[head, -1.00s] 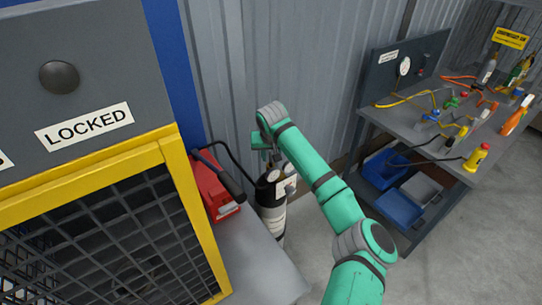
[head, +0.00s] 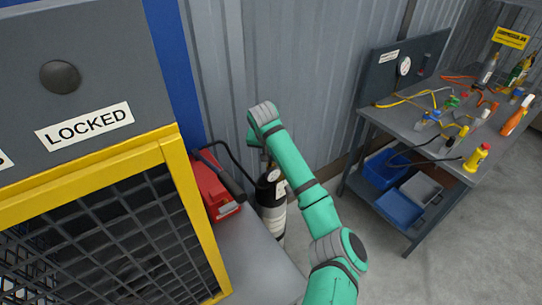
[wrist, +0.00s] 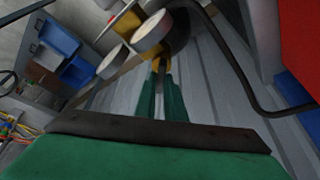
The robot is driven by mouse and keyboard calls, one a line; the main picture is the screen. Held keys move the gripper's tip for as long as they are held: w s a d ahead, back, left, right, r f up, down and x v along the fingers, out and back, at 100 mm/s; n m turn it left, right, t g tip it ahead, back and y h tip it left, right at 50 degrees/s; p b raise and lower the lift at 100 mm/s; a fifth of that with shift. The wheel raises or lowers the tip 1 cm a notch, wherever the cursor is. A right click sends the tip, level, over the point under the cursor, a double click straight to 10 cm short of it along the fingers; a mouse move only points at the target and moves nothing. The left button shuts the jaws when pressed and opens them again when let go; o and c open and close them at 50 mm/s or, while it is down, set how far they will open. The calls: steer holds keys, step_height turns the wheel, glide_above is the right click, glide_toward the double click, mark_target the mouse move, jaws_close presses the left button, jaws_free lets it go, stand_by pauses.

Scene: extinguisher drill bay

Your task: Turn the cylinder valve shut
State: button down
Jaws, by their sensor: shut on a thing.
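The gas cylinder (head: 272,222) stands upright beside the grey bench, black at the top with a pale band and label lower down. Its valve is mostly hidden behind my arm in the head view. In the wrist view, two round pale-faced gauges (wrist: 152,32) and brass-coloured fittings (wrist: 127,22) show at the cylinder's top. My gripper (wrist: 161,70) reaches in from below, its green fingers close together around a small yellow-brass part at the valve. I take this part to be the valve's handle, but its shape is mostly hidden.
A red box (head: 214,188) and a black hose (head: 226,150) sit close left of the cylinder. A yellow-framed mesh cage (head: 190,215) stands further left. The corrugated wall is behind. A workbench (head: 400,118) with fittings and blue bins stands right, with open floor before it.

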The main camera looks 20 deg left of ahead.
steer(key=m, duration=0.1)
steer(key=m+h, duration=0.1)
steer(key=m, duration=0.2)
steer(key=shift+a+h, duration=0.25)
steer(key=shift+h, duration=0.15)
steer(key=m, duration=0.2)
steer(key=m+h, duration=0.1)
steer(key=m, duration=0.1)
steer(key=shift+w+m+g+h, duration=0.1)
steer(key=shift+m+g+h, duration=0.2)
steer(key=shift+g, duration=0.1)
steer(key=shift+r, duration=0.1)
steer(key=c, duration=1.8)
jaws_free()
steer(key=shift+c, duration=0.2)
steer(key=v, duration=1)
steer(key=shift+r, duration=0.35)
